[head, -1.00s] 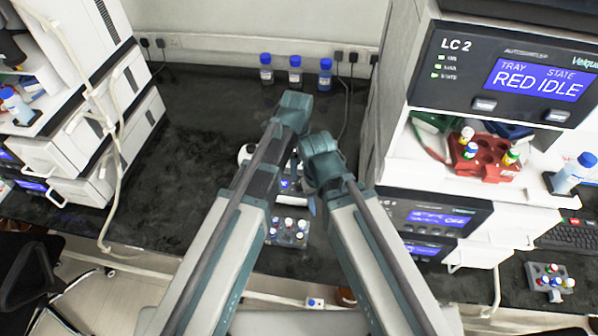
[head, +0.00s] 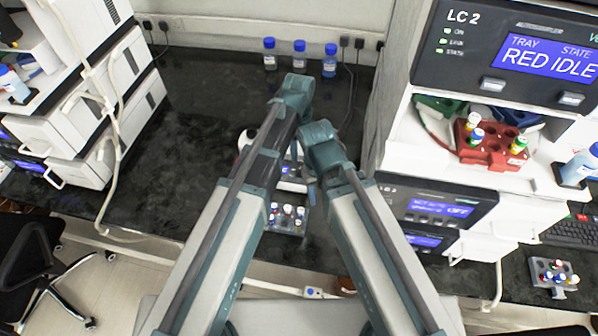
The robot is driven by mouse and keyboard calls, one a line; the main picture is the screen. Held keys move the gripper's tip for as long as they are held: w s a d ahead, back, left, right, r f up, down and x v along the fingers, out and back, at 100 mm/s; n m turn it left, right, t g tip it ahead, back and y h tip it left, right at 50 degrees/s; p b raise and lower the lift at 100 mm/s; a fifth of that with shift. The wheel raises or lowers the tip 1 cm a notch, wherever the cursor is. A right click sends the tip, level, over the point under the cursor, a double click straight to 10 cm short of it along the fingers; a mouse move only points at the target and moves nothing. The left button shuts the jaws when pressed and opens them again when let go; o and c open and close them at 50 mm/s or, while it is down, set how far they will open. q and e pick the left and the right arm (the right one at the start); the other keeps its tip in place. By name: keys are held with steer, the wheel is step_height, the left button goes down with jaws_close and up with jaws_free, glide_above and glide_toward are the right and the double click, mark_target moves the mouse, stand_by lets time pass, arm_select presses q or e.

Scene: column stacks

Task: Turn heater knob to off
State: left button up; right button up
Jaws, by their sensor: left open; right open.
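A module with a lit blue display (head: 437,207) and small buttons sits low in the right-hand LC 2 stack (head: 400,150); no knob can be made out on it. A small white device with a blue display (head: 291,170) stands on the bench, mostly hidden behind my arms. I cannot make out a heater knob. My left gripper (head: 295,95) is at the higher arm end, over the bench. My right gripper (head: 325,146) is lower and to its right. Both are open and empty, with fingertips hard to see, apart from the stack.
Several capped vials (head: 286,212) stand in a rack below the arms. Blue-capped bottles (head: 300,57) line the back wall. A red vial tray (head: 492,143) sits in the stack's open bay. The dark bench (head: 190,140) is clear at left; a chair (head: 35,265) stands front left.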

mark_target(299, 170)
arm_select(q)
step_height(299, 170, down, 10)
steer(key=b, duration=0.9)
arm_select(e)
step_height(299, 170, down, 10)
steer(key=shift+f, duration=0.1)
arm_select(q)
steer(key=shift+c, duration=0.2)
jaws_close()
